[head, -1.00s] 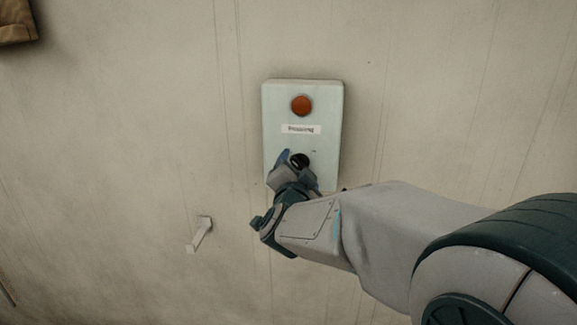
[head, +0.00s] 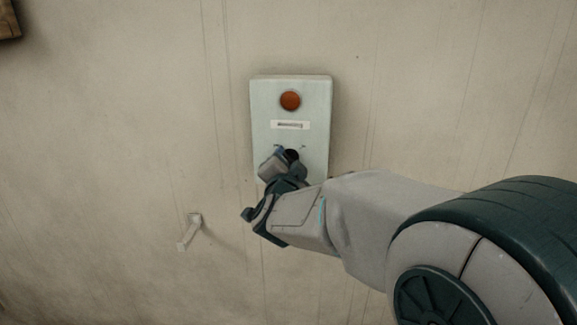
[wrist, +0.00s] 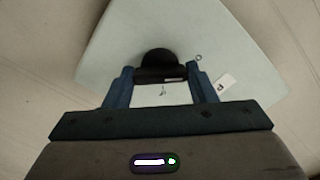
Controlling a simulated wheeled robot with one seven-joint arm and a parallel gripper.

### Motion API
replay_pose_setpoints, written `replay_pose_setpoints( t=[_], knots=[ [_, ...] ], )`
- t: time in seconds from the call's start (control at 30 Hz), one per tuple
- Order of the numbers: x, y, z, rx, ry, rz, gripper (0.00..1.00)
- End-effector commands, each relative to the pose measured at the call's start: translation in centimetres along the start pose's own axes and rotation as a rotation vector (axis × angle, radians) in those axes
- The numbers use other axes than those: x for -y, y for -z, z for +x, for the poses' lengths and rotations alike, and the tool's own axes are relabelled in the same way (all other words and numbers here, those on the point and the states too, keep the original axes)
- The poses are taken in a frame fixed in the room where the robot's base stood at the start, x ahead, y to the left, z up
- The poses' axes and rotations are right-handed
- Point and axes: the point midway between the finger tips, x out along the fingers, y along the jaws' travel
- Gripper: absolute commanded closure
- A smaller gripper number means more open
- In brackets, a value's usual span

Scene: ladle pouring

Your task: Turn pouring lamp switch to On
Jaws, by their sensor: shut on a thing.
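A pale switch box (head: 320,110) is fixed to the wall, with a dull orange-red round lamp (head: 290,100) above a label. Its black rotary knob (head: 291,155) is below the label, partly hidden by my gripper (head: 282,159). In the wrist view my gripper (wrist: 161,78) has its two blue fingers on either side of the bar of the black knob (wrist: 158,58), shut on it. Small marks show on the box (wrist: 115,50) around the knob. I cannot read the switch position for certain.
A small pale hook-like fitting (head: 190,231) sticks out of the wall at lower left. A brown object (head: 8,20) shows at the upper left corner. The wall around the box is otherwise clear.

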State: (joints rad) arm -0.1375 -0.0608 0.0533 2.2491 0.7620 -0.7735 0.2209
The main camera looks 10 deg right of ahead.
Motion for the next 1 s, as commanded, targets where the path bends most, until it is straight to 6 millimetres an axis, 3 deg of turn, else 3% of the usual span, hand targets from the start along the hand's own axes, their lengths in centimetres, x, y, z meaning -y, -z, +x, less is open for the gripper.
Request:
replay_pose_setpoints(
  t=[0.27,1.0],
  knots=[
    [-0.41,-0.39,0.01,-0.004,0.003,0.157,0.72],
    [-0.35,-0.32,0.01,-0.002,0.003,0.851,0.72]
  ],
)
